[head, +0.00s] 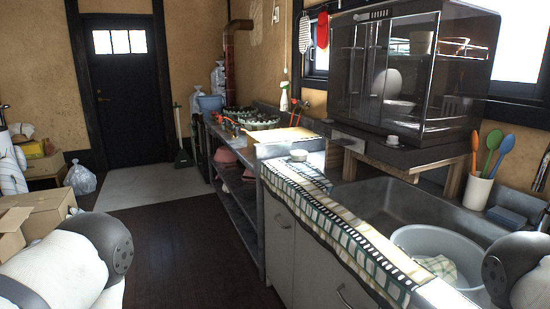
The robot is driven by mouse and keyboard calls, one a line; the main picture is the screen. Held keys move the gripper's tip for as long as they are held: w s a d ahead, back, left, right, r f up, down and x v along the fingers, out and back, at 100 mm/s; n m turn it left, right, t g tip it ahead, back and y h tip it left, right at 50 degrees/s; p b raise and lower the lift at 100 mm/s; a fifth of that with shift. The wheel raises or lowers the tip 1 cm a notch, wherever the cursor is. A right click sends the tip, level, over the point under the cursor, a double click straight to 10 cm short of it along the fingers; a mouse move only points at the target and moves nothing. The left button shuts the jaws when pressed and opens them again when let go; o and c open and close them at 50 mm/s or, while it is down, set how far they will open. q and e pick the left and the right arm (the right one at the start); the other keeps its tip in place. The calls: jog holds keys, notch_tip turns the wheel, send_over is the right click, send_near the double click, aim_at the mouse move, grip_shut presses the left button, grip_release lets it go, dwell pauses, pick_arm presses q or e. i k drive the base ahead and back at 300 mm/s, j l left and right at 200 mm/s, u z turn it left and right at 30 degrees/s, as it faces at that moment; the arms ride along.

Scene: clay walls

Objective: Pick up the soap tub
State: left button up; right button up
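No label marks the soap tub, so I cannot tell for certain which thing it is. A small pale round tub (299,155) stands at the far end of the checked cloth on the counter. Another small whitish round item (392,140) sits on the dark board under the glass-fronted cabinet. Parts of my own arms show at the lower left and lower right edges. Neither gripper is in view, and nothing shows in a hand.
The checked cloth (345,225) runs along the counter's front edge. A grey basin (410,234) stands in the sink at the right. A cup with colored spoons (477,191) stands behind it. Cardboard boxes (40,210) are at the left. The dark floor (185,245) between is clear.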

aim_at(300, 156)
jog(key=i+j+z, duration=0.65)
jog(key=j, duration=0.2)
jog(key=j+z, duration=0.25)
jog(key=i+j+z, duration=0.2)
jog(key=j, duration=0.3)
jog(key=j+z, duration=0.25)
jog(key=j, duration=0.15)
jog(key=i, duration=0.05)
